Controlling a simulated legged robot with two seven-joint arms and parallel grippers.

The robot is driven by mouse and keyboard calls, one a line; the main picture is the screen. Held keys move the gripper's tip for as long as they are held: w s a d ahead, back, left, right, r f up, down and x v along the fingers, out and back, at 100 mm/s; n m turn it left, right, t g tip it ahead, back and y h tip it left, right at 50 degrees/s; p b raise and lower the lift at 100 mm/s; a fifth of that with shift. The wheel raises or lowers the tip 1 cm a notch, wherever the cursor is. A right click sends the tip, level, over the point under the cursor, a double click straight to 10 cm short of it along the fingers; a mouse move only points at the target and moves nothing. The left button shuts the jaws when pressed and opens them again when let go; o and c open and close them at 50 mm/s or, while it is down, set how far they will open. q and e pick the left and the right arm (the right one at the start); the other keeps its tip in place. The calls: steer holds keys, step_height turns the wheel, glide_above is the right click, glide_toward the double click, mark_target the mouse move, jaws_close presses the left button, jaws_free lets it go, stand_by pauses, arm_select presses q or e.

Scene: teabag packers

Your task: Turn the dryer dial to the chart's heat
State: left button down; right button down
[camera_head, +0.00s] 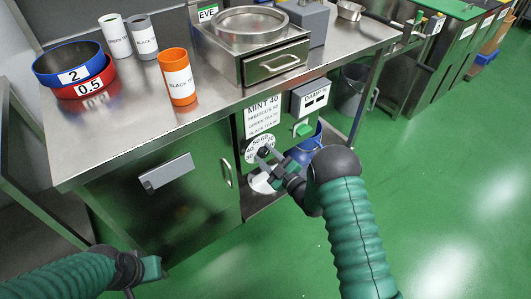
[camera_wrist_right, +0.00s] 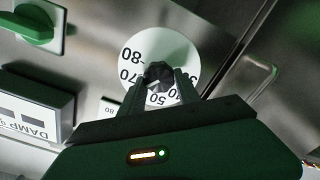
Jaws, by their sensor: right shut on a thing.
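The dryer dial (camera_head: 252,142) is a white numbered disc on the panel under the worktop. In the right wrist view the dial (camera_wrist_right: 190,48) shows 80, 70 and 50, partly hidden by my fingers. My right gripper (camera_head: 268,156) is shut on the dial's dark knob (camera_wrist_right: 158,72), with a finger on each side. The white chart (camera_head: 262,117) above the dial has "MINT 40" as its top line; smaller lines below are hard to read. My left gripper (camera_head: 150,270) is low at the left, away from the dial; its fingers are unclear.
A damp meter box (camera_head: 310,97) and green switch (camera_head: 302,129) sit right of the chart. Cups, blue and red rings (camera_head: 68,65) and a sieve unit (camera_head: 250,30) stand on the worktop (camera_head: 130,130). A blue bin (camera_head: 303,150) is behind my right gripper. Green floor is open at right.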

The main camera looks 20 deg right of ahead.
steer(key=m, duration=0.2)
steer(key=m+p, duration=0.1)
steer(key=m, duration=0.1)
steer(key=m+p, duration=0.1)
steer(key=m, duration=0.1)
steer(key=shift+s+d+f+m, duration=0.1)
steer(key=shift+d+f+m, duration=0.15)
steer(key=shift+m, duration=0.15)
steer(key=m+p, duration=0.1)
steer(key=m, duration=0.4)
steer(key=shift+f+p, duration=0.1)
steer(key=shift+p, duration=0.2)
steer(key=shift+m, duration=0.4)
steer(key=c, duration=1.1)
jaws_free()
steer(key=shift+o, duration=1.1)
steer(key=shift+r, duration=0.2)
